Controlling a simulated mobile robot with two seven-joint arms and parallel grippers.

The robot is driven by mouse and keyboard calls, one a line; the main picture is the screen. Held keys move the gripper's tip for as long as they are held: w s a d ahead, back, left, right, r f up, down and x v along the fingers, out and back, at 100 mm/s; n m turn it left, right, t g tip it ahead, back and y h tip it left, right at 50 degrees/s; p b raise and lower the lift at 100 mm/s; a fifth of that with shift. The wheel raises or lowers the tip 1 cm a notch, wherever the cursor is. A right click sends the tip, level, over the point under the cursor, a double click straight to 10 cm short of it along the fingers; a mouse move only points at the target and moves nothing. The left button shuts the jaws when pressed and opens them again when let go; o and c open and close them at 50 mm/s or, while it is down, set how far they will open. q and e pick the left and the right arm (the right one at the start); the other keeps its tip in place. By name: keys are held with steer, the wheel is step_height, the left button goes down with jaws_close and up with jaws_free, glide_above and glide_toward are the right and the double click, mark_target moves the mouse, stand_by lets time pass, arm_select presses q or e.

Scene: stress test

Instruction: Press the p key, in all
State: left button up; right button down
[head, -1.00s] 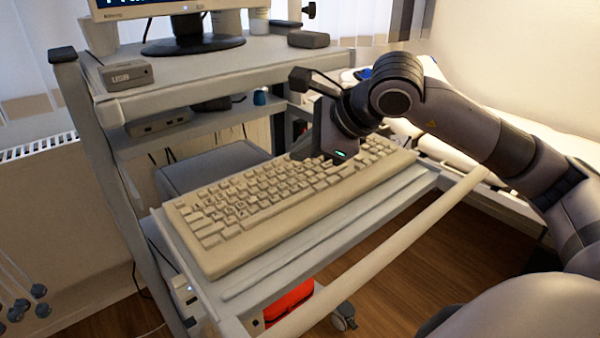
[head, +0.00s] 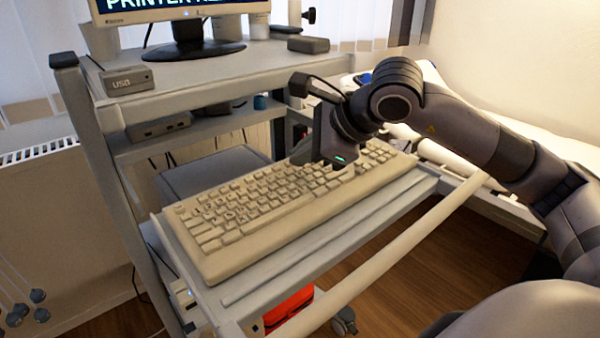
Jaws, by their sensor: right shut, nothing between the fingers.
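A beige keyboard (head: 235,262) lies on the pull-out shelf of a grey cart, running from the lower left up to the right. My right gripper (head: 312,160) is shut and empty. It is over the rear right half of the keyboard, its tips at or just above the keys near the back rows. Whether it touches a key cannot be told. The key letters are too small to read, so the p key cannot be picked out; the gripper hides some keys. My left gripper is not in view.
A monitor (head: 185,10) with "PRINTER" text stands on the cart's top shelf, near a box marked USB (head: 127,80). A pale rail (head: 400,238) crosses in front of the keyboard shelf (head: 330,232). A red object (head: 288,308) sits below.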

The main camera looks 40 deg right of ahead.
steer(key=shift+f, duration=0.1)
stand_by(0.7)
steer(key=shift+f+b, duration=0.35)
steer(key=shift+b, duration=0.2)
steer(key=shift+f+b, duration=0.35)
steer(key=shift+b, duration=0.1)
stand_by(0.5)
steer(key=shift+r, duration=0.1)
steer(key=shift+r+p, duration=0.55)
steer(key=shift+r, duration=0.15)
steer(key=shift+r, duration=0.1)
step_height(320, 180, up, 5)
steer(key=p, duration=0.3)
steer(key=shift+p, duration=0.35)
stand_by(0.7)
